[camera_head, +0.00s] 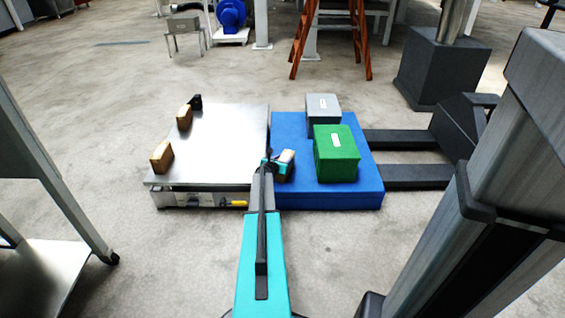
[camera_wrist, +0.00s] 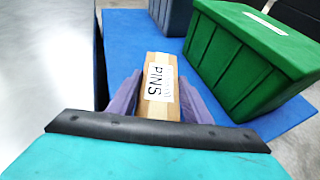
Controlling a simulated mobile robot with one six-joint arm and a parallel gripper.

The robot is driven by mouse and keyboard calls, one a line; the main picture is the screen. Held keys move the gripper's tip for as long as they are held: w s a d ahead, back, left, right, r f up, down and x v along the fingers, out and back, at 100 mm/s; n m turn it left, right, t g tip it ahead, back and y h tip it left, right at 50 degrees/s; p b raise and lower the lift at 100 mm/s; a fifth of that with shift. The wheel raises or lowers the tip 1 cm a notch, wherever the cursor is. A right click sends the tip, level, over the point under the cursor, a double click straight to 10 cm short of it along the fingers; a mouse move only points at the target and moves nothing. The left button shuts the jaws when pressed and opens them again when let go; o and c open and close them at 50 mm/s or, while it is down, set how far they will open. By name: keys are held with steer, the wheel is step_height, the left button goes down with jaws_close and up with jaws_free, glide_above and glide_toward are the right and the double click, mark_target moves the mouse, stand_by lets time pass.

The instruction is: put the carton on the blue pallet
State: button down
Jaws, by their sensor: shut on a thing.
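My gripper (camera_head: 279,166) is shut on a small brown carton (camera_head: 287,157) with a white label. In the wrist view the carton (camera_wrist: 159,72) sits between my two purple fingers (camera_wrist: 159,98), and its label reads "PINS". The blue pallet (camera_head: 300,195) lies on the floor, and the carton is over its left part. The pallet also fills the background of the wrist view (camera_wrist: 128,45). I cannot tell whether the carton touches the pallet or hangs just above it.
A green crate (camera_head: 337,155) and a grey crate (camera_head: 323,106) stand on the pallet, right of and behind the carton. A steel-topped platform (camera_head: 225,140) with two brown blocks (camera_head: 161,156) stands close to the pallet's left edge. Black forks (camera_head: 415,176) extend from the pallet's right side.

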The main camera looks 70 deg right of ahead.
steer(key=c, duration=0.9)
jaws_free()
steer(key=shift+f, duration=0.1)
steer(key=shift+r, duration=0.2)
steer(key=shift+p+v, duration=1.55)
steer(key=shift+v, duration=4.45)
steer(key=shift+f, duration=0.1)
